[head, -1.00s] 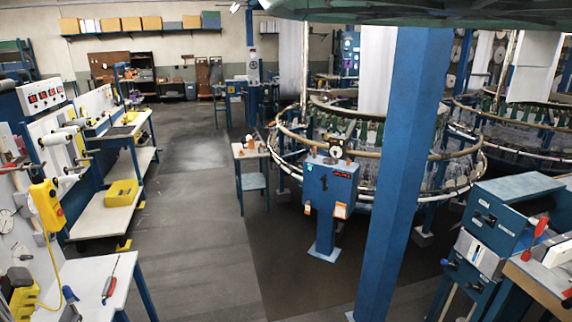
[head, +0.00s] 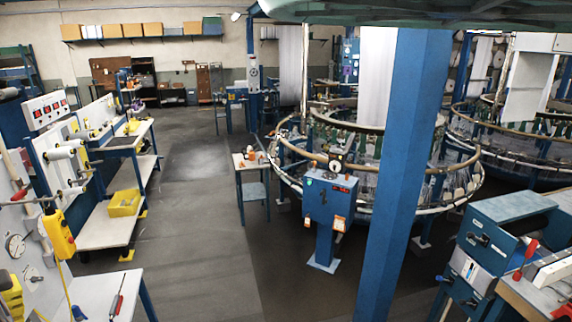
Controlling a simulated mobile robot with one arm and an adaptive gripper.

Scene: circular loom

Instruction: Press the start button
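A blue control pedestal (head: 328,206) stands on the floor in front of the large circular loom (head: 372,149), right of the picture's middle. It has a small red display, a round dial on top and orange-white tags on its sides. A start button on it is too small to make out. A yellow control box (head: 58,234) hangs at the left, and a white panel with red displays (head: 46,108) sits above the left bench; I cannot tell whether either carries the start button. My gripper is not in view.
A blue column (head: 398,170) stands close, right of the pedestal. A small table (head: 249,159) stands left of the pedestal. Benches (head: 108,222) line the left side, and a blue cabinet (head: 487,245) is at the right front. The grey aisle (head: 195,235) between is clear.

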